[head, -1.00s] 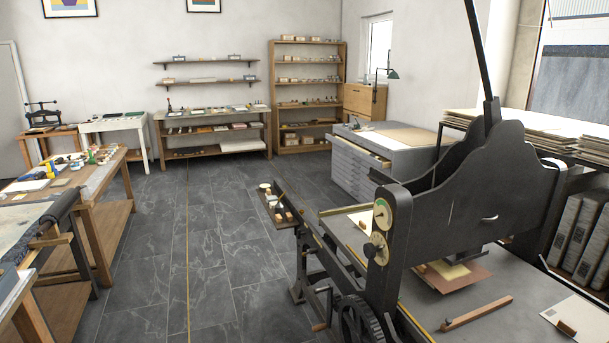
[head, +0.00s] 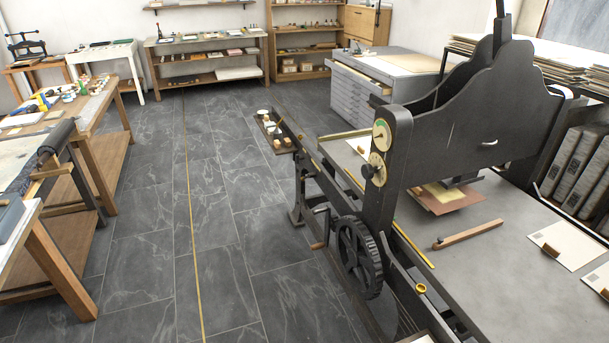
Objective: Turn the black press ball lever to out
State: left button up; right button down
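The black press (head: 470,105) stands at the right, with a tall curved side plate and a grey bed (head: 520,215). Two round pale dials, an upper one (head: 381,135) and a lower one (head: 377,160), are on its front post. A small dark knob (head: 368,172) sits at the lower dial. A dark upright lever (head: 500,30) rises from the top of the side plate, and its upper end is cut off by the picture edge. I cannot tell which of these is the ball lever or how it is set. Neither of my grippers is in view.
A spoked black wheel (head: 358,258) and a crank with a wooden handle (head: 317,246) are low on the press's near side. A small tray (head: 265,122) juts out at its far end. Worktables (head: 105,145) line the left. The tiled floor (head: 215,220) between is clear.

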aim_at(311, 174)
jog(key=i+j, duration=0.7)
jog(key=i, duration=0.15)
jog(key=i+j, duration=0.7)
jog(key=i, duration=0.15)
jog(key=l+z, duration=0.05)
